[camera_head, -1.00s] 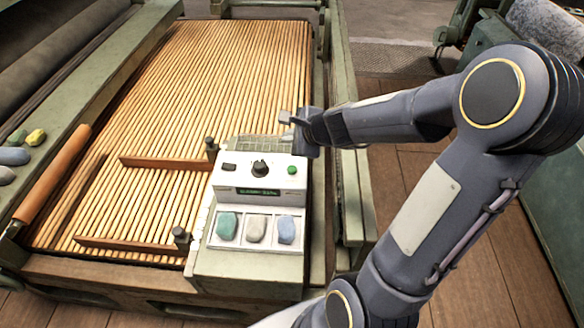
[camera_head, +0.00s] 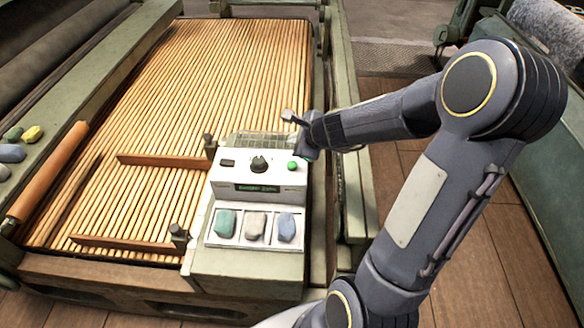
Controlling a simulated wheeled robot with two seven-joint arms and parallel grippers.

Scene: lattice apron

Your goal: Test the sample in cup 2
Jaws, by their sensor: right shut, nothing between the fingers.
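A white tester box (camera_head: 229,188) stands at the front right of the slatted bed. On its top are a black knob (camera_head: 259,164), a green button (camera_head: 292,166) and a small dark switch. No cup numbers are readable. My right gripper (camera_head: 291,121) is shut and empty, above the box's back right edge, behind the green button. My left gripper is out of view.
The slatted wooden bed (camera_head: 190,80) fills the middle, with two low wooden bars (camera_head: 135,243) left of the box. An orange-brown roller handle (camera_head: 50,172) and several coloured lumps (camera_head: 32,134) lie at the left. Wooden floor shows at right.

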